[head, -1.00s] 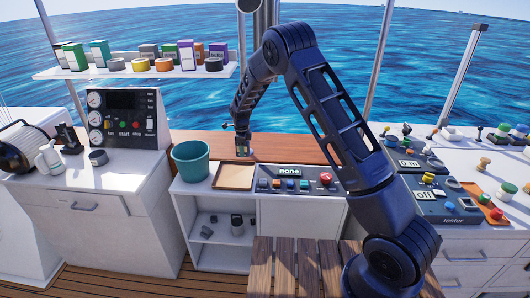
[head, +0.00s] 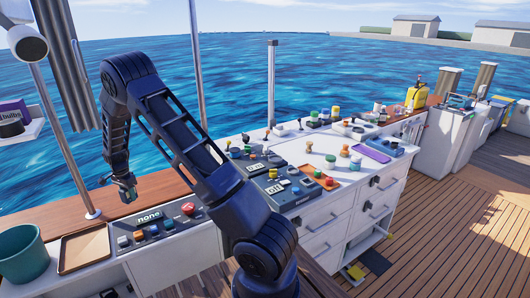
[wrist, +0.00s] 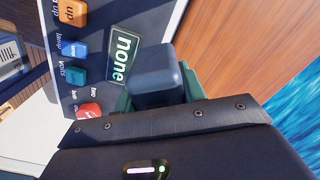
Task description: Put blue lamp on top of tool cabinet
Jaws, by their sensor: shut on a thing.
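My gripper (head: 127,190) is above the left part of the bench, behind the panel that reads "none". In the wrist view its green fingers are shut on a dark blue-grey block (wrist: 155,72) with rounded edges. I cannot tell whether this block is the blue lamp; its lower part is hidden. In the head view the held block is too small to make out clearly. A white cabinet with drawers (head: 335,232) stands right of my arm, and a smaller white cabinet (head: 447,135) stands farther off; I cannot tell which is the tool cabinet.
The "none" panel (head: 150,217) has several buttons. A wooden tray (head: 84,249) and a teal bucket (head: 22,256) are at the left. The drawer cabinet's top is crowded with coloured parts, a tester and a purple tray (head: 371,154). Open deck (head: 465,230) lies at the right.

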